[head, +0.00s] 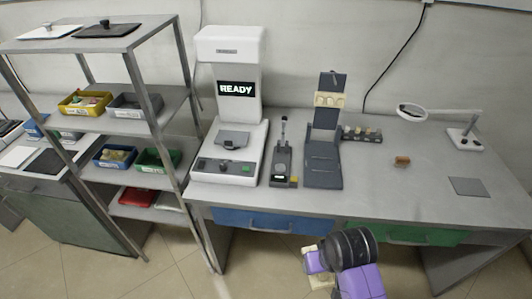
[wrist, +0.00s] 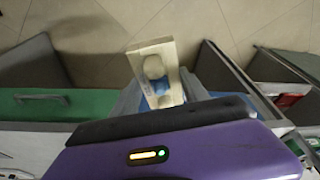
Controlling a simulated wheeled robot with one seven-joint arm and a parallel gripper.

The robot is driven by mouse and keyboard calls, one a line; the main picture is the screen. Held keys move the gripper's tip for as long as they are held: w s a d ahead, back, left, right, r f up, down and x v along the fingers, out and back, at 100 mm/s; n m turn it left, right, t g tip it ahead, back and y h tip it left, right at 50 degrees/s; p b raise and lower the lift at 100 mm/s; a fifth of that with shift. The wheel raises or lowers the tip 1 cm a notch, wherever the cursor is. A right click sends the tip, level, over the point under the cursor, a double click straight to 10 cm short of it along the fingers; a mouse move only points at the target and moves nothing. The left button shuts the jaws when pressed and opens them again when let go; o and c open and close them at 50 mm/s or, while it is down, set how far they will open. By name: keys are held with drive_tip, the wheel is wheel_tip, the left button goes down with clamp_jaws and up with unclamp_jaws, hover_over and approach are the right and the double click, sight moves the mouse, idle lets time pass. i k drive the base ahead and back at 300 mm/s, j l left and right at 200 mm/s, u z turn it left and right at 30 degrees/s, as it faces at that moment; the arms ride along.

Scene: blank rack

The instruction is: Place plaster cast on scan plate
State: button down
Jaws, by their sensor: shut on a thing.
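The plaster cast (wrist: 167,58) is a cream, block-like piece with a rounded hollow or bump, seen in the wrist view. My gripper (wrist: 157,93) is shut on it, with the cast sticking out beyond the fingers. In the head view my gripper (head: 316,265) is low in front of the bench, and a bit of the cast (head: 322,282) shows beside it, partly hidden. The scan plate (head: 232,138) is a small grey plate on the white scanner (head: 230,48), whose screen reads READY. The plate looks empty. The gripper is apart from it, lower and to the right.
A small black-and-grey device (head: 282,165) and a dark upright stand (head: 323,165) are right of the scanner. A magnifier lamp (head: 465,138), a brown piece (head: 402,161) and a grey mat (head: 469,186) lie farther right. A shelf rack (head: 150,100) with bins stands left.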

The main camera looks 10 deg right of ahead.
sight(232, 137)
drive_tip(key=u, duration=1.15)
drive_tip(key=i+l, duration=0.2)
drive_tip(key=l, duration=0.15)
drive_tip(key=i+l+u, duration=0.1)
drive_tip(key=l, duration=0.3)
drive_tip(key=i+l+u, duration=0.1)
drive_tip(key=i+l, duration=0.4)
drive_tip(key=l, duration=0.25)
